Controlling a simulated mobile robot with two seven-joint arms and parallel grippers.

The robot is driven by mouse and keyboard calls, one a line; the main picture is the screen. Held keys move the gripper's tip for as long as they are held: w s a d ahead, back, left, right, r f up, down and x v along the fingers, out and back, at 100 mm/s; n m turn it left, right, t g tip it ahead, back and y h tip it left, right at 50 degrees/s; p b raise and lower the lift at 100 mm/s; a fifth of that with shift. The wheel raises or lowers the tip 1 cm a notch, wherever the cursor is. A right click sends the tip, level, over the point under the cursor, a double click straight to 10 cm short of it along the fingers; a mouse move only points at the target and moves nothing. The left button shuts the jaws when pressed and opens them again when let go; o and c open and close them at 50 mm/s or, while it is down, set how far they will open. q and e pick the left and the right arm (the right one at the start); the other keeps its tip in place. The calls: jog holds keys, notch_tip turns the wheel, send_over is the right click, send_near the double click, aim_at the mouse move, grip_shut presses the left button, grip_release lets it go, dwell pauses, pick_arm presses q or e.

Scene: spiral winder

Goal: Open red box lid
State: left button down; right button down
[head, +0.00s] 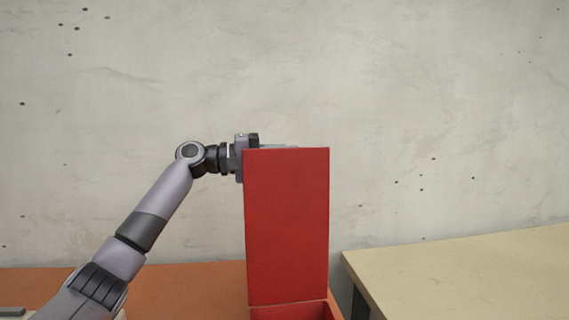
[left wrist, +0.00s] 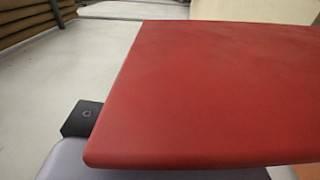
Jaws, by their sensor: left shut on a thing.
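The red box (head: 290,312) is at the bottom centre of the head view, and only a small part of it shows. Its red lid (head: 287,230) stands up nearly vertical above it, so the box is open. The lid also fills much of the left wrist view (left wrist: 210,90), very close to the camera. My left gripper (head: 272,146) is at the lid's top edge, coming in from the left. It is shut on the lid, and its fingers are mostly hidden behind it. My right gripper is not in view.
An orange table surface (head: 180,285) lies left of and behind the box. A pale wooden table (head: 470,275) stands at the right, with a gap between. A bare concrete wall (head: 430,110) is behind. The air right of the lid is clear.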

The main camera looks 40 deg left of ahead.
aim_at(250, 161)
pick_arm(q)
jog(key=shift+s+d+f, duration=0.1)
jog(key=shift+d+f, duration=0.15)
jog(key=shift+d, duration=0.05)
jog(key=c, duration=1.1)
grip_release()
jog(key=shift+a+f, duration=0.1)
jog(key=shift+a, duration=0.05)
jog(key=shift+r, duration=0.2)
jog(key=b+v, duration=0.1)
jog(key=v, duration=0.5)
jog(key=shift+f+b, duration=0.2)
jog(key=shift+b, duration=0.15)
jog(key=shift+s+a+r, duration=0.1)
jog(key=shift+s+a, duration=0.3)
jog(key=shift+s, duration=0.1)
